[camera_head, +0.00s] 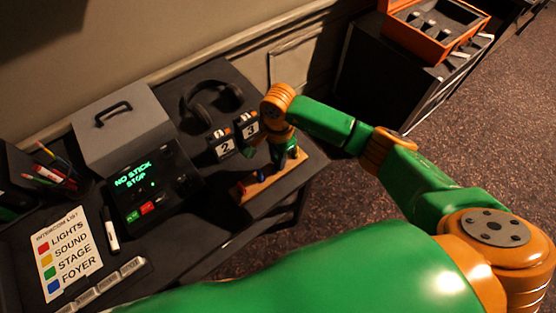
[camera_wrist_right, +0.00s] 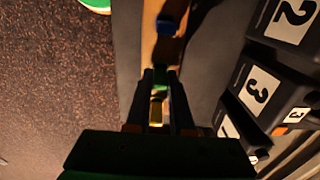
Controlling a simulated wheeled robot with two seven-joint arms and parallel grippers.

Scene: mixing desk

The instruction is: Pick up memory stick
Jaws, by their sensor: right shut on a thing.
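A wooden strip (camera_head: 273,183) lies at the right front of the desk with small coloured sticks on it. A blue stick (camera_head: 262,176) stands on it, and it also shows in the right wrist view (camera_wrist_right: 168,24). My right gripper (camera_head: 281,160) is down at the strip, its fingertips partly hidden by my arm. In the right wrist view my right gripper (camera_wrist_right: 160,85) is shut on a small memory stick; green (camera_wrist_right: 160,75) and yellow show between the fingers, and I cannot tell its full shape. My left gripper is not in view.
Numbered black packs (camera_head: 224,145) stand close behind the gripper, with headphones (camera_head: 212,101) farther back. A console (camera_head: 148,190) reads "NO STICK STOP". A grey case (camera_head: 122,125), a printed intercom list (camera_head: 69,254) and a marker (camera_head: 111,231) are to the left.

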